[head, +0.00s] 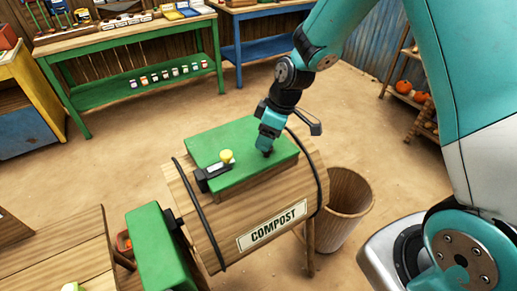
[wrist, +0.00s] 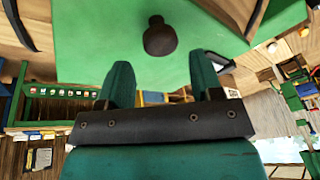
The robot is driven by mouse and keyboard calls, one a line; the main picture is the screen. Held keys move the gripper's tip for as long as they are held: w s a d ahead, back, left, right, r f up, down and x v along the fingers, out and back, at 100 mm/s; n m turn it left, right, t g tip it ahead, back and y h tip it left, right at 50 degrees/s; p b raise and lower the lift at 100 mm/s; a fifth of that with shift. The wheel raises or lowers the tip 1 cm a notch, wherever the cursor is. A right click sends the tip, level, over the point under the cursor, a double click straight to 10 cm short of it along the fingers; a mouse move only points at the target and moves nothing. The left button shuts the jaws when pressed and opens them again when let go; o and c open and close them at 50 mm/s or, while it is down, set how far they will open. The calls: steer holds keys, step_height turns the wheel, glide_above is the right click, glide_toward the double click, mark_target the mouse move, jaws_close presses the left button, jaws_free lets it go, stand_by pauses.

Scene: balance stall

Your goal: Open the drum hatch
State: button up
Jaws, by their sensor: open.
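The wooden compost drum (head: 225,220) lies on its side on a stand, with a "COMPOST" label on its front. Its green hatch (head: 215,142) lies flat on top and looks shut; it fills the upper part of the wrist view (wrist: 95,40). A black latch (head: 213,176) with a yellow knob (head: 227,156) sits at the hatch's near left edge. A dark round knob (wrist: 158,36) stands on the hatch. My gripper (head: 266,146) is over the hatch's right part, close to this knob. In the wrist view my gripper (wrist: 160,72) is open, with the knob beyond the fingertips and nothing between them.
A wooden bin (head: 348,205) stands right of the drum. A green box-like part (head: 160,250) and a wooden table (head: 60,260) are at the near left. Green (head: 95,98) and blue (head: 243,50) benches stand behind. The floor between drum and benches is clear.

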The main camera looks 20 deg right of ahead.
steer(key=shift+s+d+f, duration=0.1)
steer(key=shift+f, duration=0.15)
stand_by(0.3)
